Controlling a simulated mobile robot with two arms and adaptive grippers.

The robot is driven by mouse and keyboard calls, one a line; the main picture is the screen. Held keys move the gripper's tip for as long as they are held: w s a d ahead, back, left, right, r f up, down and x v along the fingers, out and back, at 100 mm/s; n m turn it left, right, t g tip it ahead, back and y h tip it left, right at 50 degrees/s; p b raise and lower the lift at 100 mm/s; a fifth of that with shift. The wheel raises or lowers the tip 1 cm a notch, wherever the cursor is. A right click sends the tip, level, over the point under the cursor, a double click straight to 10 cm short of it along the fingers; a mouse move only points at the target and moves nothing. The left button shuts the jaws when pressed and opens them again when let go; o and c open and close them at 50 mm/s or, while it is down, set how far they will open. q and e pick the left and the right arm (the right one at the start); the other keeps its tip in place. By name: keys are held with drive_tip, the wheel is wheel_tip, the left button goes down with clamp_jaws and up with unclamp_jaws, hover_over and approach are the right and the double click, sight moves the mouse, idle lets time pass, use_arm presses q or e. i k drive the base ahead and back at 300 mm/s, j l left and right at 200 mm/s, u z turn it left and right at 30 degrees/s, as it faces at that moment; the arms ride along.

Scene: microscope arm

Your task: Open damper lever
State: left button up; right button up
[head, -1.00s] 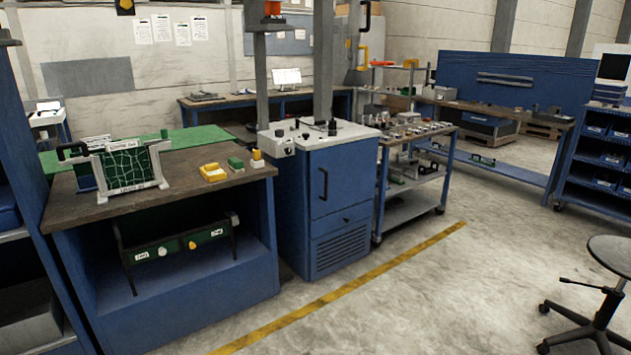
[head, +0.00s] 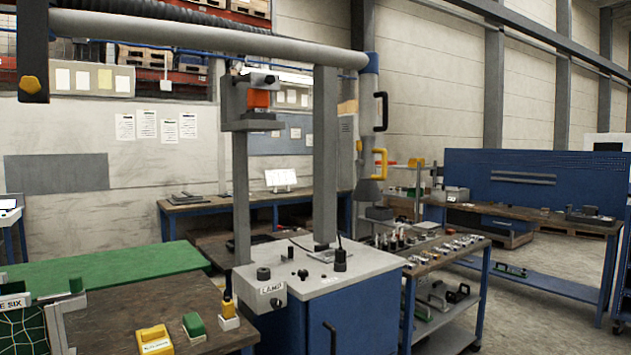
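A grey extraction arm (head: 215,42) runs across the top of the view and bends at a blue joint (head: 369,62) into a downward tube. A black handle (head: 381,111) sticks out on the tube's right side. Below it is a yellow lever (head: 380,163), which looks like the damper lever; whether it is open or closed I cannot tell. A grey hood (head: 370,190) flares at the tube's lower end. Neither of my grippers is in view.
A blue cabinet (head: 330,320) with posts and a LAMP box (head: 272,297) stands in front. A wooden bench (head: 130,300) with small yellow and green blocks is at lower left. A cart (head: 440,250) with small parts stands right of the cabinet.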

sight(358, 163)
drive_tip(key=i+z, duration=0.15)
drive_tip(key=i, duration=0.25)
drive_tip(key=i+j+z, duration=0.15)
drive_tip(key=i, duration=0.25)
drive_tip(key=i+j, duration=0.2)
drive_tip(key=i, duration=0.15)
drive_tip(key=i+j+u, duration=0.1)
drive_tip(key=i+j, duration=0.15)
drive_tip(key=i, duration=0.05)
